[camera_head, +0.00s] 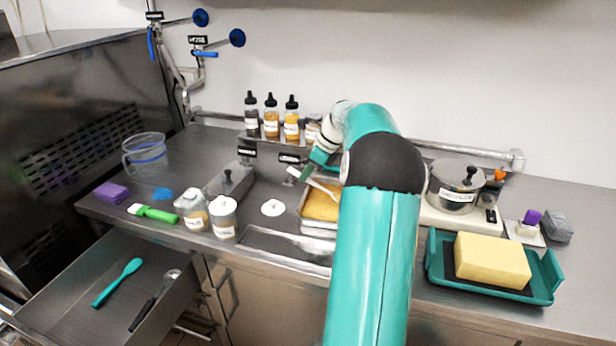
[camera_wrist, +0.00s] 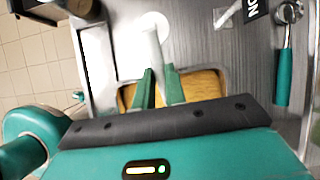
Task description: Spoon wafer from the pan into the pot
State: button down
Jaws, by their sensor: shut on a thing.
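The pan (camera_head: 303,226) is a shallow metal tray on the counter, partly hidden behind my arm. Golden wafer (camera_head: 320,206) fills it, and the wafer also shows in the wrist view (camera_wrist: 202,84). My gripper (camera_wrist: 157,78) is shut on a pale, narrow utensil (camera_wrist: 154,46), held above the pan; whether its far end bears any wafer is unclear.
A teal tray (camera_head: 436,272) with a yellow block stands front right. Labelled jars (camera_head: 224,217), a white round lid (camera_head: 272,208) and a lidded metal container (camera_head: 229,181) stand left of the pan. Bottles (camera_head: 271,117) line the back. An open drawer (camera_head: 135,300) juts out front left.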

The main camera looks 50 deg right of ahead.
jog(key=shift+r, duration=1.15)
jog(key=shift+w+a+r, duration=0.15)
jog(key=shift+r, duration=0.05)
jog(key=shift+w+a+g+h, duration=0.4)
jog(key=shift+w+g, duration=0.3)
jog(key=shift+g, duration=0.1)
jog(key=shift+w+a+r+g+h, duration=0.15)
jog(key=shift+w+g+h, duration=0.35)
jog(key=shift+g, duration=0.4)
